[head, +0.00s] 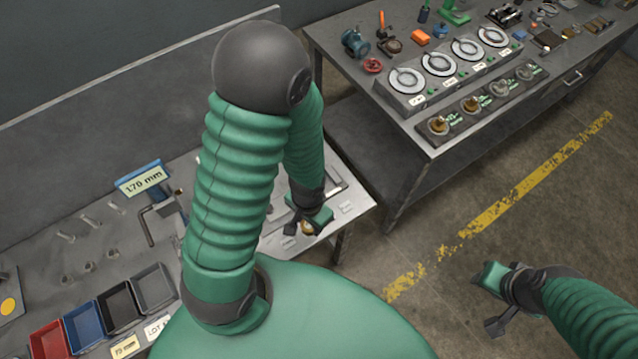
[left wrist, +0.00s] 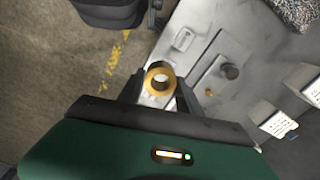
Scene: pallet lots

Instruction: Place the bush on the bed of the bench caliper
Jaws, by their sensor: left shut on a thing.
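The bush (left wrist: 150,84) is a short brass-coloured ring, held between the fingertips of my left gripper (left wrist: 160,88) in the left wrist view. In the head view my left gripper (head: 305,226) is over the front right corner of the left bench, shut on the bush, which is small and partly hidden there. A flat grey metal fixture with a dark knob (left wrist: 229,72) lies beyond and right of the bush in the left wrist view. I cannot tell surely whether it is the bench caliper. My right gripper (head: 499,302) hangs over the floor, apart from the benches; its jaw opening is unclear.
A "170 mm" sign (head: 142,180) stands on the left bench. Red (head: 48,341), blue (head: 84,327) and dark trays lie at its front. The right bench (head: 372,140) carries a row of dials and several small parts. The floor between has a yellow line (head: 480,222).

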